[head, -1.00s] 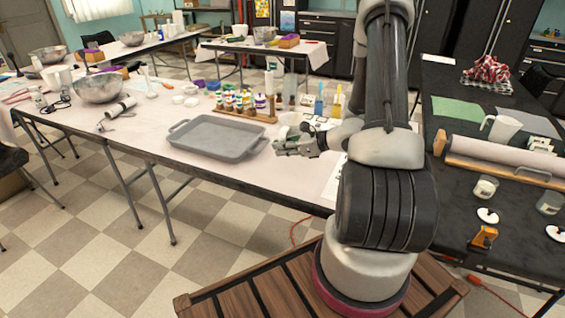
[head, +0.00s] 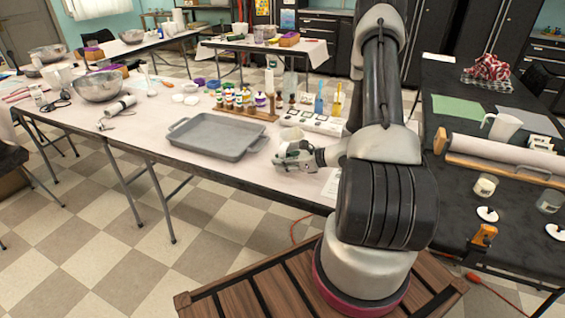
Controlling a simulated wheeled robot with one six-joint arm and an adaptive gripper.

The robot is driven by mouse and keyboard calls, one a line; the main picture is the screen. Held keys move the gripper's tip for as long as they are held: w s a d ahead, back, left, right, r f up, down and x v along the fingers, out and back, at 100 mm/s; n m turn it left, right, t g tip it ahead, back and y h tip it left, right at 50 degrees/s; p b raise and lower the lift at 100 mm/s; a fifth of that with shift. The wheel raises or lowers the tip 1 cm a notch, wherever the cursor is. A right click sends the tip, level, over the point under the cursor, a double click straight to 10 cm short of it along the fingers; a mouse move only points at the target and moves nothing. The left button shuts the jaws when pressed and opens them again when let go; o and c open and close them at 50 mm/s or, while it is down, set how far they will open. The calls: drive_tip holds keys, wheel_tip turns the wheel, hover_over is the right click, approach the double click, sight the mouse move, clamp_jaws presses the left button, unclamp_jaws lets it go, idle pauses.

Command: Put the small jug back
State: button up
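A white jug with a handle (head: 503,127) stands upright on the dark table at the right, well apart from my gripper. My gripper (head: 280,159) is over the front table, just right of the grey tray (head: 215,136), pointing left. A small pale rounded vessel (head: 291,133) shows right behind my gripper, partly hidden by it. I cannot tell whether it is a small jug or a bowl, or whether my gripper touches it. The fingers are too small to show whether they are open or shut.
A rack of small bottles (head: 243,105) stands behind the tray. A blue bottle (head: 319,105) and a yellow one (head: 338,101) stand behind my gripper. A metal bowl (head: 98,87) is at the left. A paper roll (head: 510,157) lies on the right table.

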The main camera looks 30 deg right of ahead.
drive_tip(key=shift+o, duration=0.2)
drive_tip(key=shift+r, duration=0.1)
drive_tip(key=shift+s+d+r, duration=0.1)
drive_tip(key=shift+d+r, duration=0.05)
drive_tip(key=v, duration=1.1)
drive_tip(key=shift+s+r, duration=0.15)
drive_tip(key=shift+r, duration=0.05)
drive_tip(key=s+a+r+n+g, duration=0.4)
drive_tip(key=a+r+n, duration=0.2)
drive_tip(key=r+n, duration=0.15)
drive_tip(key=s+a+r+n+g, duration=0.4)
drive_tip(key=s+a+r+n, duration=0.1)
drive_tip(key=r+n, duration=0.25)
drive_tip(key=s+d+r+n+t+h, duration=0.2)
drive_tip(key=s+r+n+h, duration=0.6)
drive_tip(key=r+n, duration=0.4)
drive_tip(key=shift+s+d+r+n, duration=0.3)
drive_tip(key=shift+s+r+n, duration=0.1)
drive_tip(key=shift+s+r, duration=0.35)
